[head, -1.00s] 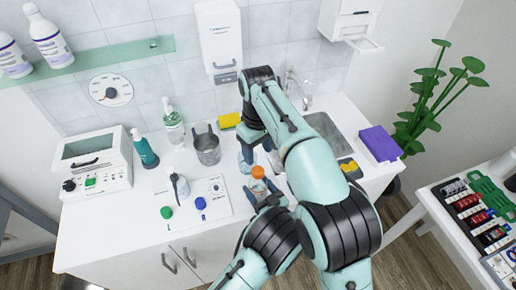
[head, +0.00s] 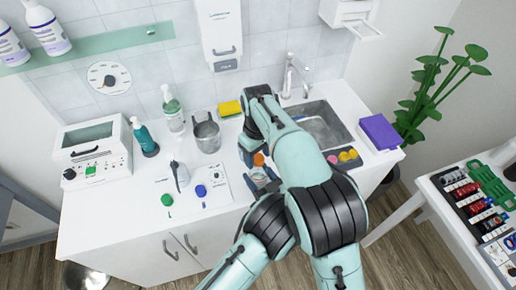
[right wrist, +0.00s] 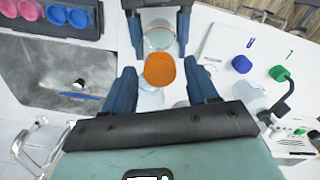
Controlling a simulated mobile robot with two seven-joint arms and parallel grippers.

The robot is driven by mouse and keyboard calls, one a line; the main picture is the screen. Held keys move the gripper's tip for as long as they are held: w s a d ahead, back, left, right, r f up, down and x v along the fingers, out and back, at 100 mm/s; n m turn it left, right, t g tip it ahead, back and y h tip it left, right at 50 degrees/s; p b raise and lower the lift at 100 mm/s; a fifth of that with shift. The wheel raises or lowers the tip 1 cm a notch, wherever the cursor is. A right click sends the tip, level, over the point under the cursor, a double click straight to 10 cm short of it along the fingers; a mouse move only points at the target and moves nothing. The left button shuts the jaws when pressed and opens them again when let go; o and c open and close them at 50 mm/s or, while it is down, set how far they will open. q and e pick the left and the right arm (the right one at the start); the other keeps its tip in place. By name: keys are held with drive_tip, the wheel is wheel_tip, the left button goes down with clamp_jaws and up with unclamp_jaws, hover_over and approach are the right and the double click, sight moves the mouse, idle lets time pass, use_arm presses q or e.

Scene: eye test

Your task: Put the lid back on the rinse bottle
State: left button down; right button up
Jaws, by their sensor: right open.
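The orange lid (right wrist: 160,70) shows as a disc between the fingers of my right gripper (right wrist: 163,86), with a gap on both sides. In the head view the lid (head: 258,159) is partly hidden beside my open right gripper (head: 250,153). A clear round bottle (right wrist: 159,40), which looks like the rinse bottle, is between the fingers of my left gripper (right wrist: 160,22), which seem to touch both its sides. My left gripper (head: 264,180) is just in front of the lid in the head view. What the lid rests on is hard to tell.
Behind stands a grey jug (head: 207,136). The sink (head: 322,130) and a tray of coloured caps (head: 343,156) are right.

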drive_tip(key=shift+c, duration=0.3)
clamp_jaws()
drive_tip(key=shift+m, duration=0.9)
drive_tip(key=shift+o, duration=1)
unclamp_jaws()
wheel_tip(320, 180, up, 12)
